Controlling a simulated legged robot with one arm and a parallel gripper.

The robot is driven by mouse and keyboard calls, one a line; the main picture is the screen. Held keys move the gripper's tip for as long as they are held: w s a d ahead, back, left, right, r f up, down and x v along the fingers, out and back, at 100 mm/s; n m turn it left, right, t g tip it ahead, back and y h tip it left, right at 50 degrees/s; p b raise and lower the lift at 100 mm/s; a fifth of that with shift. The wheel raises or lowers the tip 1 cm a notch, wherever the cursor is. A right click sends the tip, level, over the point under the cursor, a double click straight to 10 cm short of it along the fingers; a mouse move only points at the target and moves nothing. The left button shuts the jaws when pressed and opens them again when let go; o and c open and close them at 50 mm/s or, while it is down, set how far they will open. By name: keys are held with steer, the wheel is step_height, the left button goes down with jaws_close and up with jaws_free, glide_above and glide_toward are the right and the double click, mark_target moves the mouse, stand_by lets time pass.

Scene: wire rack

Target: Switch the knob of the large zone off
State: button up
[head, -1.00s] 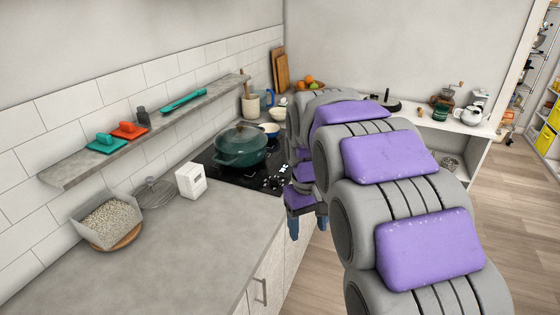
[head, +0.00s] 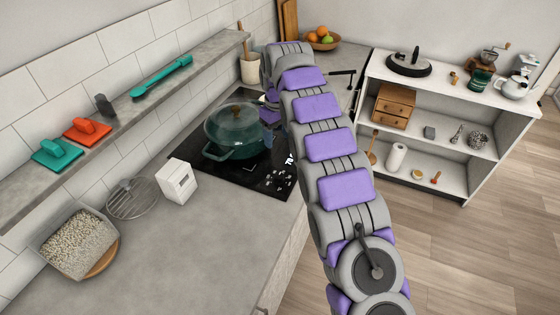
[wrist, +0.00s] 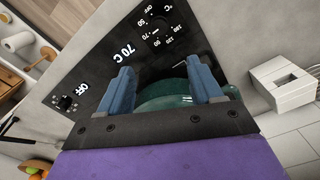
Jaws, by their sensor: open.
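The black cooktop (head: 258,185) carries a green lidded pot (head: 236,130); part of the pot also shows between my fingers in the wrist view (wrist: 170,97). In the wrist view one knob (wrist: 159,23), with a temperature scale around it, is at the top centre, near a lit "70 C" display (wrist: 124,50). A second knob (wrist: 65,102) is at the left, near a lit "OFF" display (wrist: 83,88). I cannot tell from labels which is the large zone's. My gripper (wrist: 161,76) is open and empty over the cooktop, apart from both knobs. In the head view my arm hides its fingertips.
A white box (head: 177,182) stands on the counter (head: 190,245) left of the cooktop. A wall shelf (head: 130,110) runs above the counter. A fruit bowl (head: 320,43) and a white shelf unit (head: 450,100) are farther back. Open floor lies at the right.

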mark_target(278, 175)
step_height(278, 175, down, 17)
steer(key=b, duration=0.3)
steer(key=shift+d+f+b, duration=0.1)
steer(key=shift+f+b, duration=0.1)
steer(key=shift+b, duration=0.1)
steer(key=shift+c, duration=0.5)
steer(key=c, duration=1)
steer(key=shift+o, duration=0.2)
